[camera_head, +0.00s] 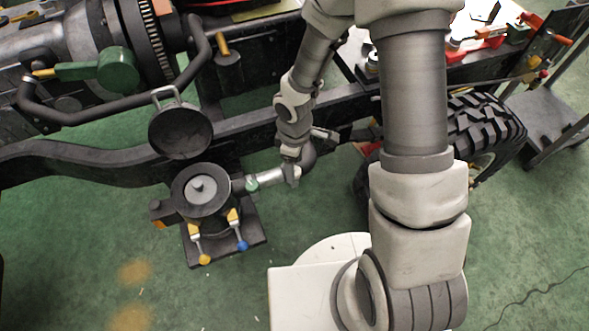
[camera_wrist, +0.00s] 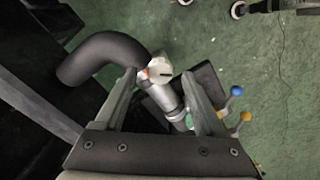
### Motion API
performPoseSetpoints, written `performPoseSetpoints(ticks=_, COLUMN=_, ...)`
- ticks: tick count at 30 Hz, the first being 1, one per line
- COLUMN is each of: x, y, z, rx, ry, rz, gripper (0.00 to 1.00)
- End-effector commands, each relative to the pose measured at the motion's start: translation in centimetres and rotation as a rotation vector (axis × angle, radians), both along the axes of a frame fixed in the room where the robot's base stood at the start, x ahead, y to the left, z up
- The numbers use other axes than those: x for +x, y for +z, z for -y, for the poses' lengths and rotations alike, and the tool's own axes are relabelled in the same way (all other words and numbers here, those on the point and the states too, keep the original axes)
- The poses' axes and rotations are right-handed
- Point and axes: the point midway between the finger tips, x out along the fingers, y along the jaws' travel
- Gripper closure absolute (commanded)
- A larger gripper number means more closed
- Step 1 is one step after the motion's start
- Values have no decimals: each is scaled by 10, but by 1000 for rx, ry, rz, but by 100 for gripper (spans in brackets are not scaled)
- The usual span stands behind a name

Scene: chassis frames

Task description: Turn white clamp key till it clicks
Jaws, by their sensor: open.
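The white clamp key (camera_wrist: 161,70) is a small pale knob with a dark slot and an orange-red mark beside it. It sits where a silver pipe (camera_wrist: 166,97) meets a dark curved hose (camera_wrist: 98,55). In the wrist view my gripper (camera_wrist: 159,76) is open, one finger on each side of the key and pipe. I cannot tell whether a finger touches the key. In the head view my gripper (camera_head: 291,150) is over the pipe joint (camera_head: 290,172), beside the round black housing (camera_head: 200,192). The key is too small there to make out clearly.
Blue (camera_head: 242,246) and yellow (camera_head: 204,260) levers stand out from the housing's base. A black pan-shaped part (camera_head: 181,131) is behind it. A dark frame rail (camera_head: 240,130) and a tyre (camera_head: 485,130) are close to my arm.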

Motion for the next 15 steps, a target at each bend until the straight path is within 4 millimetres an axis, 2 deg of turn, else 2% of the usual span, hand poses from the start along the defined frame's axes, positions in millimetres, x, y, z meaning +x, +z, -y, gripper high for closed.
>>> performPoseSetpoints(ticks=1, x=0, y=-7, z=-1, rx=0, ry=2, rz=-1, gripper=29)
performPoseSetpoints(ticks=4, x=0, y=-12, z=0, rx=-1, ry=2, rz=0, gripper=29)
performPoseSetpoints(ticks=13, x=0, y=-14, z=0, rx=0, ry=1, rz=1, gripper=29)
performPoseSetpoints(ticks=14, x=0, y=-14, z=0, rx=0, ry=1, rz=1, gripper=30)
performPoseSetpoints(ticks=15, x=0, y=-14, z=0, rx=0, ry=1, rz=0, gripper=38)
